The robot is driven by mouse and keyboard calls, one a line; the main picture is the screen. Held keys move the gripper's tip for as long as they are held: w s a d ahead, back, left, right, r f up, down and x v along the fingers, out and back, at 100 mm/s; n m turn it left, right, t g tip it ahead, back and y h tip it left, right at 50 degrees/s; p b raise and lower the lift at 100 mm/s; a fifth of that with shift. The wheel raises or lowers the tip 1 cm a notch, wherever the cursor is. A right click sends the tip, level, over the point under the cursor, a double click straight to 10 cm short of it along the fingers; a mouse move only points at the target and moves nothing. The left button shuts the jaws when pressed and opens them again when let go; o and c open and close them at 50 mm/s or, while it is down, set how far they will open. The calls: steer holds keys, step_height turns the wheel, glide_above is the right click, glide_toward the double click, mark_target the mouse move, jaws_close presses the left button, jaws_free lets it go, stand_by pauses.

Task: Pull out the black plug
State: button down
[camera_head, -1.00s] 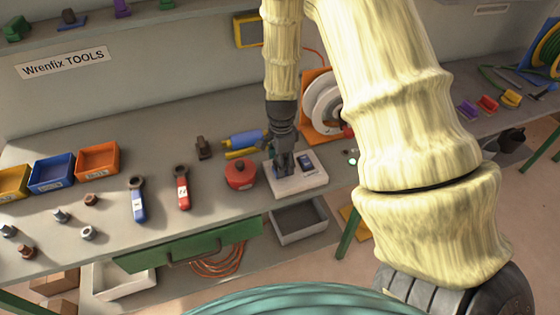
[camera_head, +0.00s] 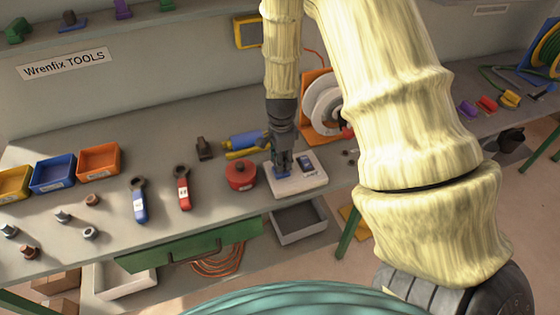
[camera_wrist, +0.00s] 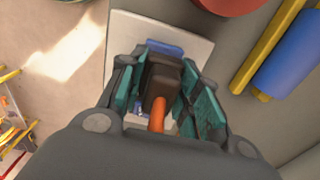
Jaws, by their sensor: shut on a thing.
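My gripper (camera_head: 283,166) reaches down over the white plate (camera_head: 312,183) on the bench. In the wrist view my gripper (camera_wrist: 163,72) is shut on the dark plug (camera_wrist: 161,78), which has an orange cable (camera_wrist: 157,115) coming from its near end. The fingers stand on both sides of the plug. A blue part (camera_wrist: 165,48) on the plate shows just beyond the plug. The fingers hide the plug in the head view. I cannot tell whether the plug still sits in its socket.
A red round container (camera_head: 240,176) stands close left of the plate. A blue cylinder (camera_head: 246,140) lies behind it. A white reel on an orange stand (camera_head: 322,108) is behind right. Wrenches (camera_head: 182,186) lie farther left. The bench's front edge is close to the plate.

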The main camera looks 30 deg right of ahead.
steer(key=shift+r+p, duration=1.85)
steer(key=shift+r, duration=0.6)
steer(key=shift+a, duration=0.1)
